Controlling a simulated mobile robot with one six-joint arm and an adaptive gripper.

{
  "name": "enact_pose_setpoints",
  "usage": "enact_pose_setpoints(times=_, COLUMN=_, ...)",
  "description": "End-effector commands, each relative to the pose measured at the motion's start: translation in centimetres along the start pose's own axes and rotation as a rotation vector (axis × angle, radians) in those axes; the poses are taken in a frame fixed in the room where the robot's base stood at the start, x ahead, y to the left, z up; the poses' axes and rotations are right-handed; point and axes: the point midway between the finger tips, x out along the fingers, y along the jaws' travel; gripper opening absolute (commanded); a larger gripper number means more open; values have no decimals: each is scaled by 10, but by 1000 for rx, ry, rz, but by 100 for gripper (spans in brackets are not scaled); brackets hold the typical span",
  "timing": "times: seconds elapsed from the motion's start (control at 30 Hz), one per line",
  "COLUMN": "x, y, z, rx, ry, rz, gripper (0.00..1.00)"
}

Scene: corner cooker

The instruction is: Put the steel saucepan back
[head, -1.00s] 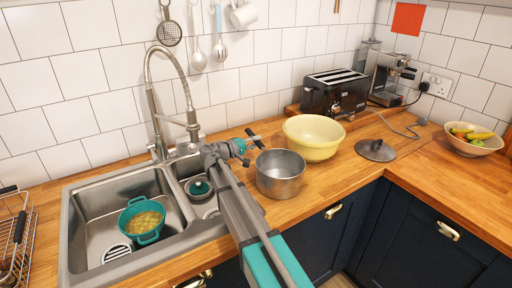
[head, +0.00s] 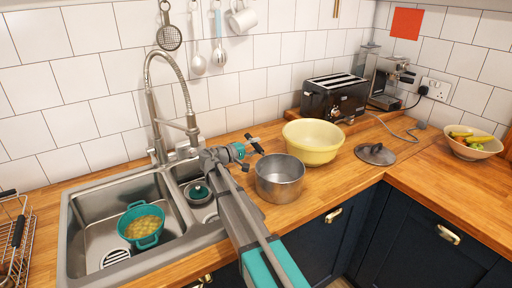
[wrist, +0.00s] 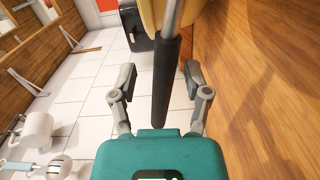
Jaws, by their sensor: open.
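The steel saucepan (head: 280,180) stands upright on the wooden worktop, right of the sink, its open top facing up. My gripper (head: 254,146) is at its left back side, by the dark handle. In the wrist view the black handle (wrist: 163,85) with its steel stem runs between the two spread fingers of my gripper (wrist: 160,78). A gap shows on each side of the handle, so the fingers are around it without visibly gripping it. The pan's body is outside the wrist view.
A pale yellow bowl (head: 313,142) stands close behind the saucepan, with a black toaster (head: 334,98) beyond. A grey lid (head: 375,154) lies to the right. The sink (head: 72,215) holds a teal colander (head: 141,224). Worktop is clear in front of the lid.

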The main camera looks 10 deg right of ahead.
Motion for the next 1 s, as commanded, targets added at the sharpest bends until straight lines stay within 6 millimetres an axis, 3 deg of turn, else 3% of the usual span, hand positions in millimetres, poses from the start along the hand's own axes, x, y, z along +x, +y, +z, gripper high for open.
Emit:
enact_pose_setpoints(times=0.27, x=-17, y=0, z=0, rx=0, ry=1, rz=0, gripper=62)
enact_pose_setpoints(times=0.8, x=-97, y=0, z=0, rx=0, ry=2, rz=0, gripper=62)
enact_pose_setpoints(times=1.0, x=-114, y=0, z=0, rx=0, ry=-1, rz=0, gripper=62)
